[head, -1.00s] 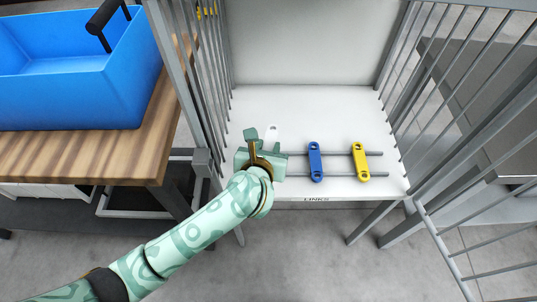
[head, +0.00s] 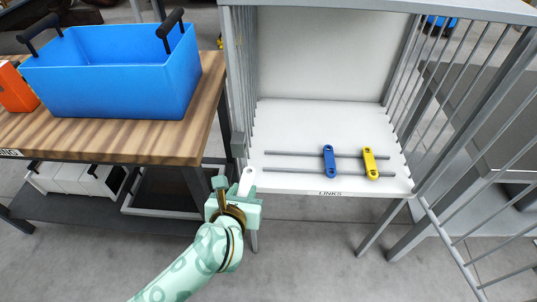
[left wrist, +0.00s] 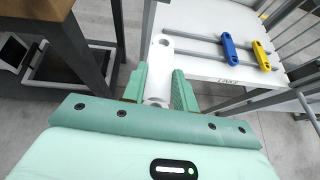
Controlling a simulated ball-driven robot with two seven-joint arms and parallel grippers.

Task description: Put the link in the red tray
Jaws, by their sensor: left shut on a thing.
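My left gripper (head: 235,197) is shut on a white link (head: 247,178), in front of the shelf's left front corner. In the left wrist view the white link (left wrist: 160,62) sticks out from between the fingers, its holed end pointing away. An orange-red container (head: 14,88), perhaps the red tray, stands at the left edge of the head view on the wooden table, partly cut off by the frame. Its inside is not visible. My right gripper is not in view.
A blue link (head: 329,161) and a yellow link (head: 370,163) lie across two rails on the white shelf (head: 300,120), which has barred sides. A blue crate (head: 115,85) with black handles stands on the wooden table (head: 150,135). Open floor lies below the shelf.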

